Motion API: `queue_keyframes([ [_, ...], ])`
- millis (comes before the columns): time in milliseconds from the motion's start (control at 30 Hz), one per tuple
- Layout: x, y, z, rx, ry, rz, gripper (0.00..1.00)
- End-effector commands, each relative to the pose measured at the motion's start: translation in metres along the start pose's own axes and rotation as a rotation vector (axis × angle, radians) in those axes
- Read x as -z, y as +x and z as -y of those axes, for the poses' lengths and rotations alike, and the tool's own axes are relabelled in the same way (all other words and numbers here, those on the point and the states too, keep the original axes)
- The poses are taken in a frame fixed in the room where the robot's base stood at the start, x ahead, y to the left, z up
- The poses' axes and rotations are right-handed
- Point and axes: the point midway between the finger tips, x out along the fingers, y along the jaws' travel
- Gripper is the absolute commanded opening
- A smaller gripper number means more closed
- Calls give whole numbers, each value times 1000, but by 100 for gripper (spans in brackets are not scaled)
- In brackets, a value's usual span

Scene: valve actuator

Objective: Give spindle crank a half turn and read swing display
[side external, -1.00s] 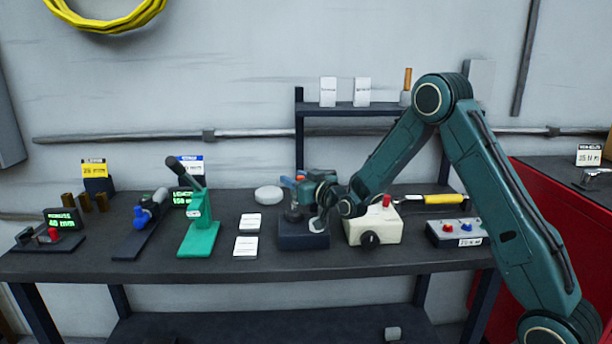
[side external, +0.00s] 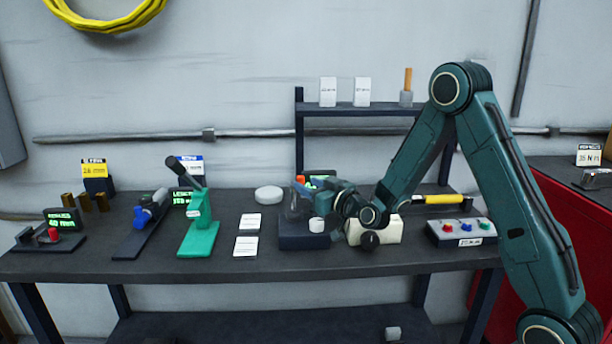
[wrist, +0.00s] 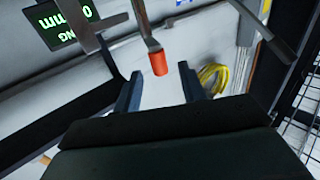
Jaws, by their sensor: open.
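The spindle crank's fixture stands on a dark block (side external: 303,238) at the bench's middle, with an orange-red grip (side external: 300,180) at its upper left. In the wrist view that grip (wrist: 158,63), on a metal arm, shows between and beyond my open fingers (wrist: 159,85); I cannot tell its exact distance. My gripper (side external: 318,193) is beside the fixture on its right, partly covering it. A green-lit display (wrist: 66,22) appears upside down in the wrist view, with "NG" and "0 mm" legible and the rest hidden. It shows only partly behind my gripper in the side view (side external: 322,175).
A cream box (side external: 375,230) with a black knob stands close right of the fixture. A button box (side external: 461,231) is farther right. White cards (side external: 247,234) and a green lever press (side external: 198,228) are left. A shelf (side external: 350,109) rises behind.

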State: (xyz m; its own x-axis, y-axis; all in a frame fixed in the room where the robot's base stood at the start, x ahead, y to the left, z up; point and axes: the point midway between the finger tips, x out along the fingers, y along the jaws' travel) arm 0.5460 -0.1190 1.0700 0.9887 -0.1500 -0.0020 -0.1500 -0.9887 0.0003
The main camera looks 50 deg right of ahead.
Motion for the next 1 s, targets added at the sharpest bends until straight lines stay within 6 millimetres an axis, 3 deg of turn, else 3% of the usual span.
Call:
queue_keyframes([
  [233, 0, -12, -1, -2, 1, 0, 41],
  [600, 1, -14, 0, -2, 1, -1, 41],
  [833, 6, -14, 0, 0, -1, -3, 0],
  [1000, 24, -14, 2, 3, -3, -7, 0],
])
